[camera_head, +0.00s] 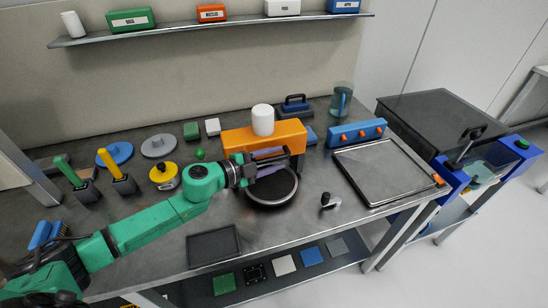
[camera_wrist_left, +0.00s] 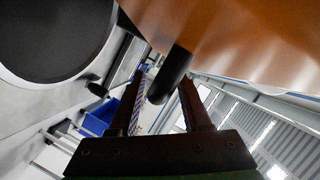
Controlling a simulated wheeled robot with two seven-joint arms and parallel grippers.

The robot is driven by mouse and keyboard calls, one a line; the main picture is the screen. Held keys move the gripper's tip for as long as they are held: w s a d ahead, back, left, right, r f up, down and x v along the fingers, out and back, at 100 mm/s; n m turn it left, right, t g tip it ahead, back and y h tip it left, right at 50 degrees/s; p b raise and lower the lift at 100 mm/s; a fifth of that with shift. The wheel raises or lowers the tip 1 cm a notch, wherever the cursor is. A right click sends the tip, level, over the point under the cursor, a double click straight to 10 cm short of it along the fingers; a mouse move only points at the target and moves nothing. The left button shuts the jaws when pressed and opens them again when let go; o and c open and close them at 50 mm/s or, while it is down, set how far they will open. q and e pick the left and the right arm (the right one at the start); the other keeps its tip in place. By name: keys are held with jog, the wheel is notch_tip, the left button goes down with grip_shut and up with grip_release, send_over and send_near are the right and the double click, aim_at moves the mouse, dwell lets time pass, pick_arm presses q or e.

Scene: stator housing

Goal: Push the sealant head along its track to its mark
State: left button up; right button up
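An orange housing (camera_head: 283,134) with a white cylinder (camera_head: 263,121) on top, which I take for the sealant head, stands at the table's middle behind a round black disc (camera_head: 272,190). My left gripper (camera_head: 284,162) reaches in from the left, in front of the housing and above the disc. In the left wrist view its two fingers (camera_wrist_left: 163,82) are apart. A black rod (camera_wrist_left: 171,76) sticks out below the orange surface (camera_wrist_left: 225,35) and shows between the fingertips; I cannot tell whether they touch it. The track and its mark cannot be made out. My right gripper is not in view.
A blue block with orange knobs (camera_head: 357,133) and a grey tray (camera_head: 385,172) lie to the right. A small black-and-white part (camera_head: 329,201) lies right of the disc. A yellow round part (camera_head: 164,175) and handled tools (camera_head: 118,174) stand left, near my arm.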

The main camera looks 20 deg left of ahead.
pick_arm(q)
grip_shut()
dwell(1.2)
